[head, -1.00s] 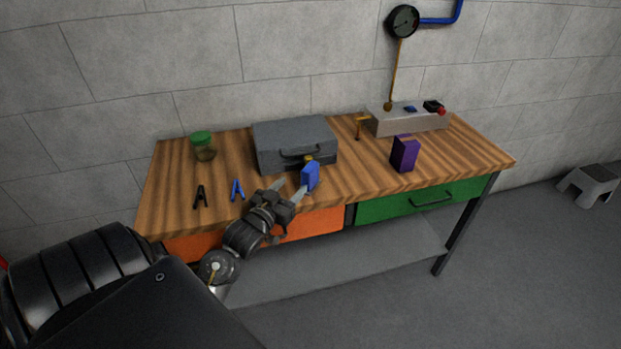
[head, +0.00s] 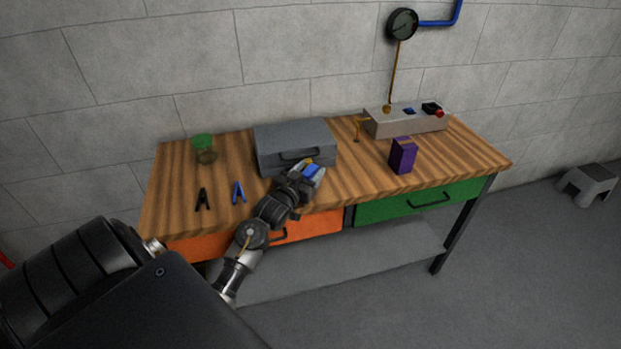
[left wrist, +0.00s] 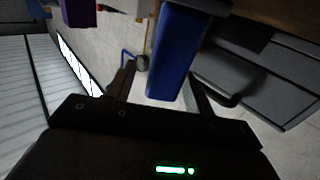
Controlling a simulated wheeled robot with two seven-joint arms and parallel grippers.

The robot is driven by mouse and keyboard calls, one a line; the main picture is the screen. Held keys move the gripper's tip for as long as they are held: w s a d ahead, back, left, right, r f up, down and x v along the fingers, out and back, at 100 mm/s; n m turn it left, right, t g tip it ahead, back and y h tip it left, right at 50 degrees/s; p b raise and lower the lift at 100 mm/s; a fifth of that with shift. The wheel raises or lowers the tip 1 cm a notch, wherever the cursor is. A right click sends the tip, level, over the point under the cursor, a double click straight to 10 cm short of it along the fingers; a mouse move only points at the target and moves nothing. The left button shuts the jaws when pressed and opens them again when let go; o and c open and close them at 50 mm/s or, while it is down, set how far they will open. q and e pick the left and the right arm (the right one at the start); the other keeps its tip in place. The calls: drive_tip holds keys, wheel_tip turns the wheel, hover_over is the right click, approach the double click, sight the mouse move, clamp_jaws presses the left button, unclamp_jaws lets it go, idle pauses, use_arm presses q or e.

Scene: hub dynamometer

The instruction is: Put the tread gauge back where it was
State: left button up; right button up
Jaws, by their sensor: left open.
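A blue block-like thing with a yellow top (head: 311,170) is at the front of the grey case on the workbench. I cannot tell for sure whether it is the tread gauge. My left gripper (head: 307,174) is at it and partly hides it in the head view. In the left wrist view the blue body (left wrist: 176,50) shows between the two spread fingers of the left gripper (left wrist: 160,88). The jaws are open, and I cannot tell whether a finger touches it. My right gripper is not in view.
The grey case (head: 293,140) stands close behind the left gripper. A green-lidded jar (head: 204,148), a black clip (head: 203,199) and a blue clip (head: 238,192) are to the left.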

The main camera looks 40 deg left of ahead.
use_arm(q)
drive_tip(key=shift+w, duration=0.3)
clamp_jaws()
drive_tip(key=shift+a, duration=0.1)
drive_tip(key=shift+r, duration=0.4)
wheel_tip(320, 180, up, 3)
drive_tip(key=shift+s+f+b, duration=0.15)
drive_tip(key=shift+f+b, duration=0.05)
drive_tip(key=shift+b, duration=0.4)
drive_tip(key=s+d+r, duration=0.4)
drive_tip(key=s+r, duration=0.5)
drive_tip(key=s, duration=0.4)
drive_tip(key=shift+d+r+b, duration=0.3)
drive_tip(key=shift+d+b, duration=0.05)
drive_tip(key=shift+d, duration=0.05)
